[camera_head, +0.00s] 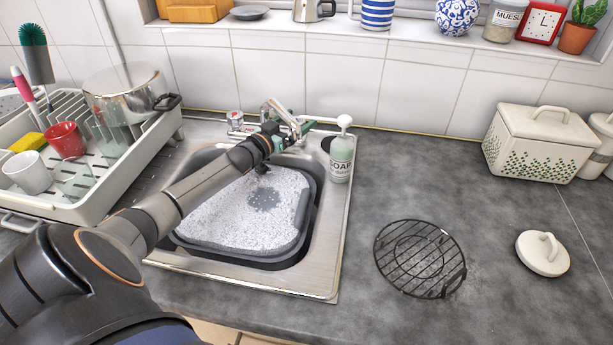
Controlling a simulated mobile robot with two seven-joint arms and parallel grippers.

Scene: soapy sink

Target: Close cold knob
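The tap stands at the back of the sink. Its knob with a red mark (234,119) shows at the left. The silver spout area of the tap (275,107) is partly covered by my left gripper. My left arm reaches over the sink from the left, and my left gripper (296,128) is at the right side of the tap, where a cold knob would be. That knob is hidden or too small to tell apart from the gripper. I cannot tell whether the fingers touch it or how far apart they are. My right gripper is not in view.
The sink (327,250) holds a grey tub of foamy water (220,215). A soap bottle (341,157) stands close to the right of my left gripper. A dish rack (85,208) is at the left. A black wire rack (420,258) and a white lid (542,254) lie on the right counter.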

